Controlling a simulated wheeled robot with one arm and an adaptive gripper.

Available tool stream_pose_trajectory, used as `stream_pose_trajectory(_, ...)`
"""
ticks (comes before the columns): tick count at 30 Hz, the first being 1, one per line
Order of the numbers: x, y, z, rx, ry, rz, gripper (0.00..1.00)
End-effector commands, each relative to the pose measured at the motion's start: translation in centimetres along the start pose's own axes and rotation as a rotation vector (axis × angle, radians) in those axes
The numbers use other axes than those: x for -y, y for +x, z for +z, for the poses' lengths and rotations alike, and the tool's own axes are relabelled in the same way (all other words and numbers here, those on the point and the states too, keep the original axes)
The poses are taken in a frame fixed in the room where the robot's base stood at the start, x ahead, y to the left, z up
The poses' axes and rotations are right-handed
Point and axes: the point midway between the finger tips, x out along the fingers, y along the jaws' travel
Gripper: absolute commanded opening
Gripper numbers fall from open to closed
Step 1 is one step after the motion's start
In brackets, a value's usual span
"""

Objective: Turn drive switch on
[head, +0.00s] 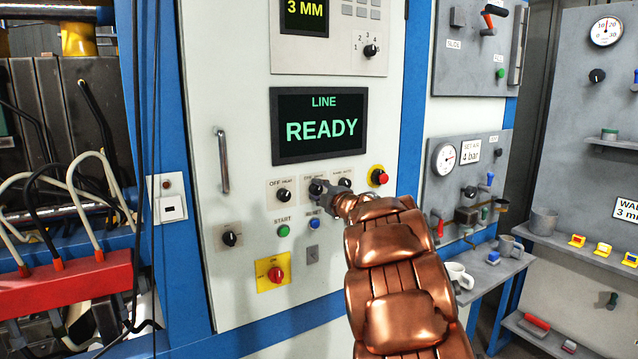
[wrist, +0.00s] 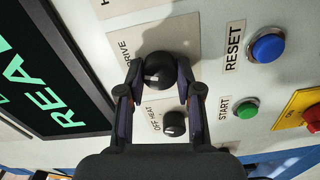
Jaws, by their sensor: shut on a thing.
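The drive switch (wrist: 158,70) is a round black knob beside the label DRIVE in the wrist view. My gripper (wrist: 161,76) has a finger on each side of it and is shut on it. In the head view my gripper (head: 320,189) reaches the panel at the drive switch (head: 316,187) and partly hides it. The knob's pointer and on/off marks cannot be read clearly.
The heat knob (head: 284,195) sits just left of the drive switch and another knob (head: 345,183) just right. The green start button (head: 283,231), blue reset button (head: 314,223) and red emergency button (head: 378,177) are close by. A screen (head: 320,125) above reads LINE READY.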

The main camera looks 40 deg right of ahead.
Motion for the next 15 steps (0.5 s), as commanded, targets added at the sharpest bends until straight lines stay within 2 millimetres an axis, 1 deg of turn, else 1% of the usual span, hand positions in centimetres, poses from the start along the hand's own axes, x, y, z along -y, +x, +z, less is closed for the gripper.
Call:
stream_pose_trajectory(1,-0.26,-0.01,0.01,0.001,0.031,-0.001,0.00)
stream_pose_trajectory(6,-0.13,0.00,0.06,0.001,0.110,-0.001,0.00)
stream_pose_trajectory(15,0.04,-0.01,0.11,0.002,0.167,-0.001,0.00)
